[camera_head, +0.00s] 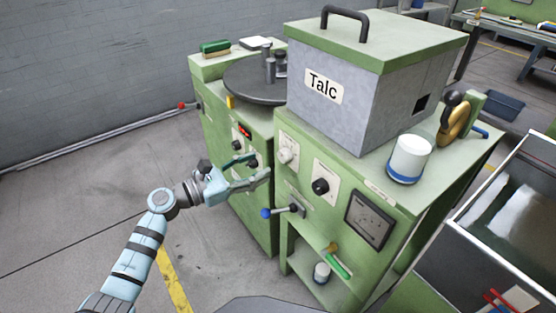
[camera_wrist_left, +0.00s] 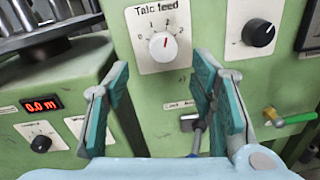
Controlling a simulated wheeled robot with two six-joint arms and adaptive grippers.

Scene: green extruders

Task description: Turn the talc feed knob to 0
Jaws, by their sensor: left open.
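The talc feed knob (camera_wrist_left: 163,47) is a white dial on a white plate with printed numbers, under the words "Talc feed". Its small red mark points up and slightly right, seemingly near the 2. In the head view the knob (camera_head: 287,155) is on the front of the green machine, below the grey "Talc" box (camera_head: 335,95). My left gripper (camera_head: 262,175) is open and empty, in front of and left of the panel. In the left wrist view its fingers (camera_wrist_left: 155,95) frame the panel below the knob, apart from it. My right gripper is not in view.
A black knob (camera_head: 320,186) sits right of the talc dial. A blue-tipped lever (camera_head: 266,213) sticks out below. The left machine has a red display (camera_wrist_left: 42,104) and a dark turntable (camera_head: 245,85). A white-and-blue container (camera_head: 408,158) stands on top. Grey floor is open at left.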

